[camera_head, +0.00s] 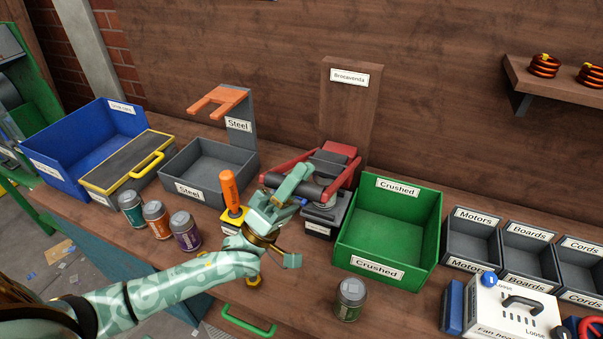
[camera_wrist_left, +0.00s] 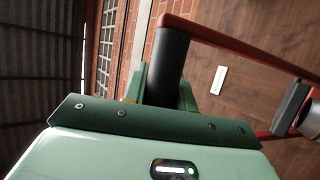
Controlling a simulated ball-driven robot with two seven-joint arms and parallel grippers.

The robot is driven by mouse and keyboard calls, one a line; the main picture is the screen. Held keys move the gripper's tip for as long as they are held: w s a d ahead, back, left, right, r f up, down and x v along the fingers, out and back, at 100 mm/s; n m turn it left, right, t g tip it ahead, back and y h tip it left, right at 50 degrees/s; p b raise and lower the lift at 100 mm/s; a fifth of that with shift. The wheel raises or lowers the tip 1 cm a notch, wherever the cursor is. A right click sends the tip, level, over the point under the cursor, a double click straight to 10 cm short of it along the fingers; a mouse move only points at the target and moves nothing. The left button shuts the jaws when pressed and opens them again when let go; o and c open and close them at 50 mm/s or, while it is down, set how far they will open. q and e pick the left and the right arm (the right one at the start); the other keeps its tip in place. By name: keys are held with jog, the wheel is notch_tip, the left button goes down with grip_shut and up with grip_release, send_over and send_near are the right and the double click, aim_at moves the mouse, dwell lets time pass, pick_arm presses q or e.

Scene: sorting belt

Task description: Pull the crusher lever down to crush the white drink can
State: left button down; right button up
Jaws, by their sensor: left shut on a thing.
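The can crusher (camera_head: 333,170) stands at the bench's back under the Brocavenda board, with red lever arms and a dark grip. Its lever (camera_head: 296,160) is lowered toward the front. My left gripper (camera_head: 294,185) is shut on the dark grip of the lever. The left wrist view shows the grip (camera_wrist_left: 172,62) and a red lever arm (camera_wrist_left: 240,46) close up. I see no white can; the crusher's inside is hidden behind my gripper and the lever. My right gripper is in neither view.
Three cans stand front left, one of them orange (camera_head: 155,218). Another can (camera_head: 350,298) stands before the green Crushed bin (camera_head: 420,235). A grey Steel bin (camera_head: 185,160) and an orange-handled tool (camera_head: 229,188) are left of the crusher. Small bins stand right.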

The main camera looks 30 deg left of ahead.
pick_arm(q)
jog(key=shift+h, duration=0.3)
jog(key=c, duration=1.1)
grip_release()
jog(key=b+v, duration=0.3)
jog(key=v, duration=1.3)
jog(key=shift+s+a, duration=0.1)
jog(key=shift+s, duration=0.15)
